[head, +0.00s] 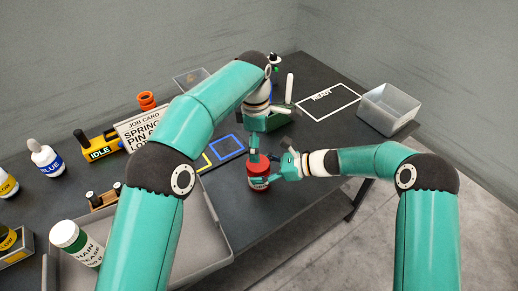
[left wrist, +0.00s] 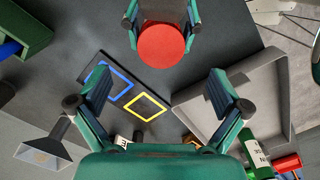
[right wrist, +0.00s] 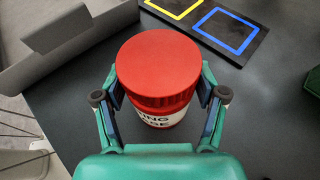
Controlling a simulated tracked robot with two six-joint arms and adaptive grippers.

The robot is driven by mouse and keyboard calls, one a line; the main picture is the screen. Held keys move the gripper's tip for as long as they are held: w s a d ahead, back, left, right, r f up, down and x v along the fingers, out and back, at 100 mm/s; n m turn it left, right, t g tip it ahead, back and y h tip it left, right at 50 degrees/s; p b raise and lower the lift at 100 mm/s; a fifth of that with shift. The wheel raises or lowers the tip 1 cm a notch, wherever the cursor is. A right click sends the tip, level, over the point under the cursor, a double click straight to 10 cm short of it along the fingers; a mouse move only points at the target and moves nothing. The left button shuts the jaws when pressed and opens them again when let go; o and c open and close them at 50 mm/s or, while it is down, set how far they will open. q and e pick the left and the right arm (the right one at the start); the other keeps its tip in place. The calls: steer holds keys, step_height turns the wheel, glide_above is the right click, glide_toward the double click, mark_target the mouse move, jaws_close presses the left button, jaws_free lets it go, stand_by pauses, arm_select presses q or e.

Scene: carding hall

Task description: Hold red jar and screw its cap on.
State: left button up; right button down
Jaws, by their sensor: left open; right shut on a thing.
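The red jar (head: 259,183) stands upright on the dark table near its front edge, with a white label. In the right wrist view a wide red ribbed cap (right wrist: 158,62) sits on top of the jar; how tightly it is seated I cannot tell. My right gripper (head: 275,171) is shut on the jar from the side, its fingers on both sides below the cap. The red cap also shows in the left wrist view (left wrist: 161,46). My left gripper (left wrist: 158,80) is open and empty, pointing down near the jar; its fingers are apart from the cap.
A grey tray (head: 217,247) lies left of the jar. A board with blue (head: 229,147) and yellow outlines lies behind it. A green box (head: 270,122), a grey bin (head: 390,108), a job card (head: 147,128) and several bottles stand around. The READY outline (head: 328,100) is empty.

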arm_select(q)
steer(key=shift+a+r, duration=0.1)
steer(key=shift+r, duration=2.2)
arm_select(e)
jaws_free()
steer(key=v, duration=1.2)
steer(key=shift+f, duration=0.1)
